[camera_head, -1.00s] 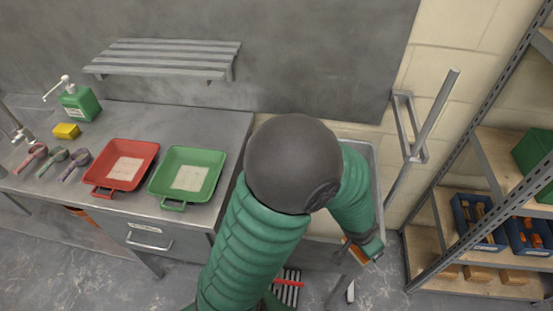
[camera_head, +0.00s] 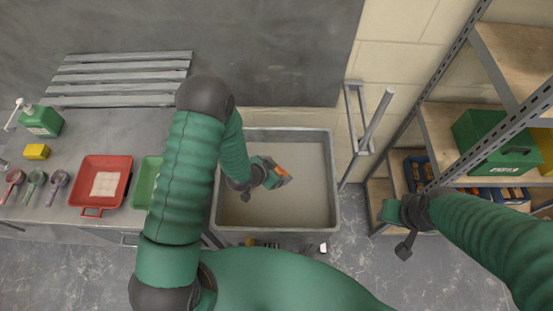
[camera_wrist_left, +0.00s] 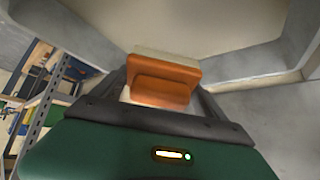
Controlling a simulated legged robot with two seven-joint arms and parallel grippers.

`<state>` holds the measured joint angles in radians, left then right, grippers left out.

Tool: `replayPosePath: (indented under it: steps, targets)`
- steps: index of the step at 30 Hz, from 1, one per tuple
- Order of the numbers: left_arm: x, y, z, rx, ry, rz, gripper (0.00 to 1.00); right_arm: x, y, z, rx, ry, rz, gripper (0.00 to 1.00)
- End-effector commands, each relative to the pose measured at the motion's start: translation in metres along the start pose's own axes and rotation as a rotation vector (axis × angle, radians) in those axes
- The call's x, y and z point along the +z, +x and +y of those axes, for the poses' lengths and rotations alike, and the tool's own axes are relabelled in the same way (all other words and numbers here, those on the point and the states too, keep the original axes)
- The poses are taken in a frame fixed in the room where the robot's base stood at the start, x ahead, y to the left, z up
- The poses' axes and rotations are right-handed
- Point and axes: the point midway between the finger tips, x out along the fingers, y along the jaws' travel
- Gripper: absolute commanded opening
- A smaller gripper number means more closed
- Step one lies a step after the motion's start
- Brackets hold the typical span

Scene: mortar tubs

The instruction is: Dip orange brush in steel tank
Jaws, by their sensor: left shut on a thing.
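The steel tank (camera_head: 330,200) is a large rectangular tub with a flat beige-grey surface inside. My left gripper (camera_head: 280,180) is over the tank's opening, near its middle. It is shut on the orange brush (camera_head: 283,170). In the left wrist view the orange brush (camera_wrist_left: 162,82) sits between the fingers, with a pale part beyond it, and grey tank walls (camera_wrist_left: 245,66) show on both sides. I cannot tell whether the brush touches what is inside. My right gripper (camera_head: 388,211) is to the right of the tank; its fingers are too small to read.
A bench on the left holds a red tray (camera_head: 125,170), a green tray (camera_head: 146,180), scoops, a yellow sponge (camera_head: 36,151) and a green bottle (camera_head: 41,121). A metal shelf rack (camera_head: 455,120) stands at the right.

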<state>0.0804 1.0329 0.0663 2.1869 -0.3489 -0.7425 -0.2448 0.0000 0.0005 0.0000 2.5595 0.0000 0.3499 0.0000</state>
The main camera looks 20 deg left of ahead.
Motion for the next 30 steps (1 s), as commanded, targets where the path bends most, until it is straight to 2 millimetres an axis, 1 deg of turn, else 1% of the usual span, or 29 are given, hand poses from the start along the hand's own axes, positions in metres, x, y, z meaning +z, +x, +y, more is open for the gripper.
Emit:
replayPosePath:
  steps: [1, 9, 30]
  targets:
    - [0.006, 0.006, 0.001, 0.0, 0.0, 0.0, 0.51, 0.002, 0.007, 0.0, 0.0, 0.0, -0.001, 0.36]
    - [0.025, 0.035, 0.001, 0.001, -0.002, -0.005, 0.51, 0.008, 0.033, 0.0, 0.0, 0.0, -0.001, 0.36]
    - [0.079, 0.099, 0.008, 0.0, -0.003, -0.005, 0.51, 0.024, 0.102, 0.0, 0.0, 0.0, 0.0, 0.36]
